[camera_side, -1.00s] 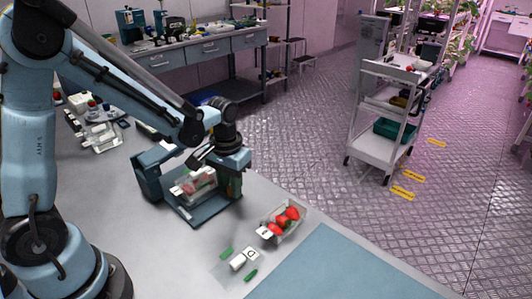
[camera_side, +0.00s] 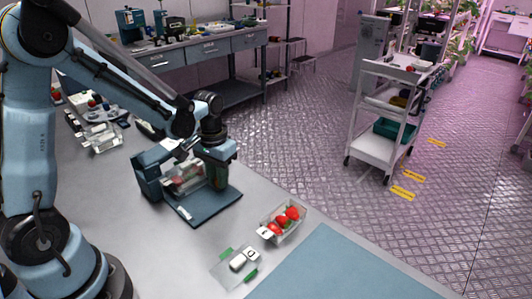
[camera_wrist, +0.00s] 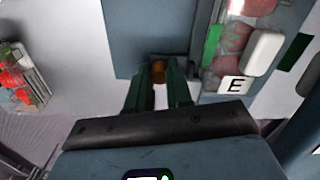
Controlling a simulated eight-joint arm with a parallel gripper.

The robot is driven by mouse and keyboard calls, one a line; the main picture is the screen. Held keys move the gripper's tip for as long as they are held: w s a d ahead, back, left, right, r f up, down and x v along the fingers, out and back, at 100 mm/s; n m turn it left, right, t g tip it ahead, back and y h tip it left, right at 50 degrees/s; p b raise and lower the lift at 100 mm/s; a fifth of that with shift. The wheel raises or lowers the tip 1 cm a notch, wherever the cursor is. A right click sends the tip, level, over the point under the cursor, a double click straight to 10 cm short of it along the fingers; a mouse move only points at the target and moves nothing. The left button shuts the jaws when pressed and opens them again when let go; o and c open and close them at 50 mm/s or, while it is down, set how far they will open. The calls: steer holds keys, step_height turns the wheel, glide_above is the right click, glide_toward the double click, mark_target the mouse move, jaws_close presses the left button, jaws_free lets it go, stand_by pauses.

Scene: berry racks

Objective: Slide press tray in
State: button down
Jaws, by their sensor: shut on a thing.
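The blue press (camera_side: 148,172) stands on the bench, with its flat dark blue bed (camera_side: 214,206) reaching out in front. A clear punnet of red berries (camera_side: 180,180) sits at the press's opening, partly behind my gripper (camera_side: 214,172). The tray under the punnet is mostly hidden in the side view. In the wrist view my gripper (camera_wrist: 158,80) has its dark green fingers closed on a small orange-brown knob (camera_wrist: 158,71) at the edge of a blue-grey plate (camera_wrist: 128,40). The punnet shows beside the fingers (camera_wrist: 232,42), with a white tag marked E (camera_wrist: 235,85).
Another punnet of red berries (camera_side: 283,224) stands on the bench to the right. A clear sheet with a white piece (camera_side: 238,263) and green strips lies nearer the front. A blue mat (camera_side: 335,270) covers the front right.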

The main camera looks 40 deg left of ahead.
steer(key=c, duration=1.3)
jaws_free()
steer(key=shift+r, duration=0.1)
step_height(320, 180, up, 12)
steer(key=shift+o, duration=0.5)
